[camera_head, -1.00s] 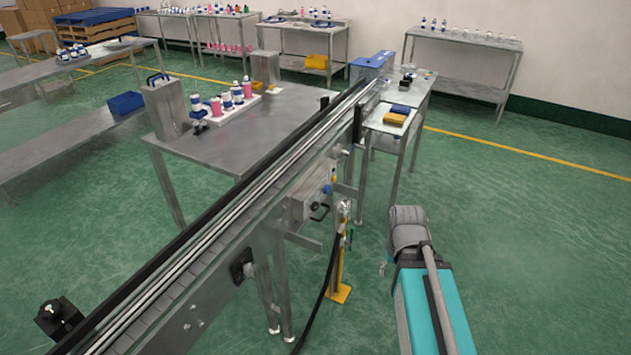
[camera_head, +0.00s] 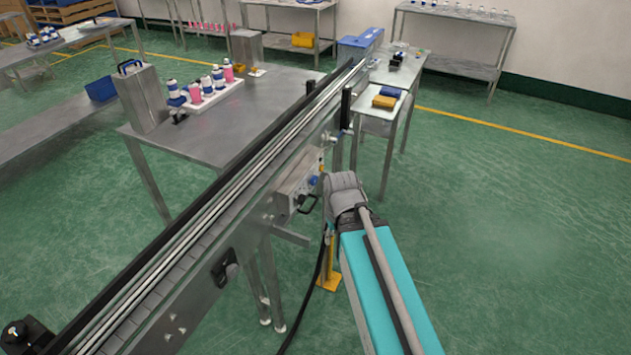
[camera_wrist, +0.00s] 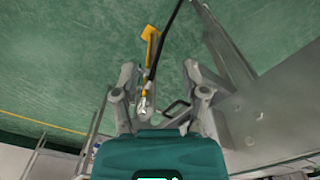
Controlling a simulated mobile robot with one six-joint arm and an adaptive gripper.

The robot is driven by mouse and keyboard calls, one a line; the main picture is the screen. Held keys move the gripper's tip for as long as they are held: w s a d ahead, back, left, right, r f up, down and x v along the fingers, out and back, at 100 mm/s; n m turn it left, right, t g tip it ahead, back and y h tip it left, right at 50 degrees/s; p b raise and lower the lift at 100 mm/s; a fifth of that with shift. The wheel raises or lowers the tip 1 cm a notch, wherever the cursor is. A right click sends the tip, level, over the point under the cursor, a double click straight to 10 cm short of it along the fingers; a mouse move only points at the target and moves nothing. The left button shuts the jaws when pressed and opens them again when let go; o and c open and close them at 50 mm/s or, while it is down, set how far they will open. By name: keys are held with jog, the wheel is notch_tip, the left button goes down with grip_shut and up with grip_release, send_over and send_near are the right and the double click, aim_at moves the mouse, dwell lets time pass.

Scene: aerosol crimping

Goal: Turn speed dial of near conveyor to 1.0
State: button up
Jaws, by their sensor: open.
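The near conveyor (camera_head: 213,215) runs diagonally through the head view. A grey control box (camera_head: 292,187) hangs on its right side, with a blue knob (camera_head: 313,181) and a black handle (camera_head: 307,205). I cannot read any dial setting. My arm's end covers the area just right of the box, and its fingers cannot be made out there. In the wrist view my gripper (camera_wrist: 159,76) is open, its two fingers apart with nothing held. A dark bent handle (camera_wrist: 177,106) shows near the right finger; the dial cannot be made out there.
A post with a yellow foot (camera_head: 329,281) and a black hose (camera_head: 318,292) stand close to my arm; the yellow foot (camera_wrist: 151,42) shows beyond the fingers in the wrist view. A side table (camera_head: 378,77) stands behind. Green floor on the right is clear.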

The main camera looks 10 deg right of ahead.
jog(key=shift+o, duration=0.3)
jog(key=o, duration=0.3)
jog(key=shift+w+f, duration=0.15)
jog(key=shift+f, duration=0.05)
jog(key=w+a+f+m+t+y+b, duration=0.1)
jog(key=w+f+m+t+y+b, duration=0.2)
jog(key=w+f+m+y+b, duration=0.7)
jog(key=w+d+r+m+t+y+b, duration=0.1)
jog(key=w+d+m+t+b, duration=0.1)
jog(key=w+d+m+b, duration=0.1)
jog(key=w+d+r+m+t+y+b, duration=0.2)
jog(key=w+d+m+t+b, duration=0.1)
jog(key=m+b, duration=0.3)
jog(key=w+d+r+m+t+y+b, duration=0.1)
jog(key=w+d+r+m+t+b, duration=0.1)
jog(key=w+d+m+b, duration=0.2)
jog(key=shift+w+d+m+t+b, duration=0.2)
jog(key=shift+d+m+t+b, duration=0.15)
jog(key=shift+d+b, duration=0.35)
